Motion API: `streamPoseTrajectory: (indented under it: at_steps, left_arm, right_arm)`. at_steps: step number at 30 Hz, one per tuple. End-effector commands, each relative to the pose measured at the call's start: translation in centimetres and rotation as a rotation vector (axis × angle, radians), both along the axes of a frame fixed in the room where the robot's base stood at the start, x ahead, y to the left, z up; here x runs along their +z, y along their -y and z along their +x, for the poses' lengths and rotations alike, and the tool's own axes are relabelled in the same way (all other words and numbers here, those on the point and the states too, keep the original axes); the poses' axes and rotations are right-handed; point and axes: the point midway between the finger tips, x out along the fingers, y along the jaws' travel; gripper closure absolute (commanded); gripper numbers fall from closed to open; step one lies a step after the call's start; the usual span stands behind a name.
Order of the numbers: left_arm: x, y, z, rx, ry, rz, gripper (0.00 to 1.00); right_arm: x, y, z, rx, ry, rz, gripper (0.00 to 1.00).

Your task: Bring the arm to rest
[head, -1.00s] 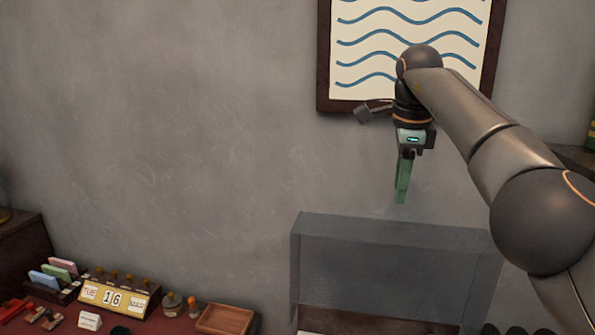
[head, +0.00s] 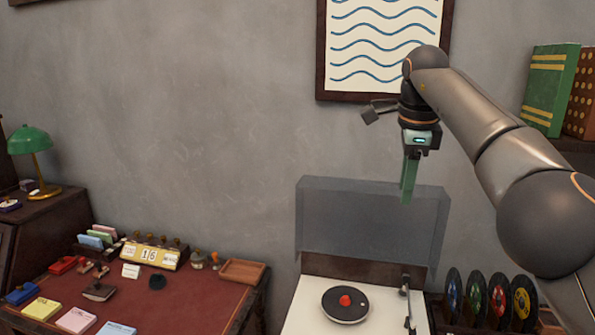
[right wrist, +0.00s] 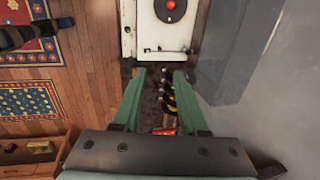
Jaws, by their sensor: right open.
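My right gripper (head: 408,190) hangs pointing down in front of the grey wall, above the record player, with its green fingers overlapping the clear raised lid in the head view. In the right wrist view its two green fingers (right wrist: 160,100) are spread apart with nothing between them. The right arm (head: 480,120) reaches in from the right side.
A white record player (head: 300,310) with a dark disc (head: 345,304) and a clear raised lid (head: 370,225) stands below. Several records (head: 500,300) stand at its right. A red-topped desk (head: 190,300) is at left.

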Motion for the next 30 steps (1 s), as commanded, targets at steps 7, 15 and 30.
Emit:
streamPoseTrajectory:
  at_steps: [7,15,30]
  left_arm:
    - [-0.2,0.0,-0.4,0.0,-0.008,0.0,0.5]
    - [0.4,0.0,0.5,0.0,0.013,-0.001,0.5]
    - [0.1,0.1,0.2,0.0,0.004,-0.002,0.5]
  right_arm:
    - [-9.2,-7.4,1.9,0.089,-0.037,0.21,0.58]
    - [-21.2,-21.0,-0.7,0.076,-0.159,0.711,0.58]
    - [-27.5,-31.7,-8.4,-0.699,-0.624,1.735,0.58]
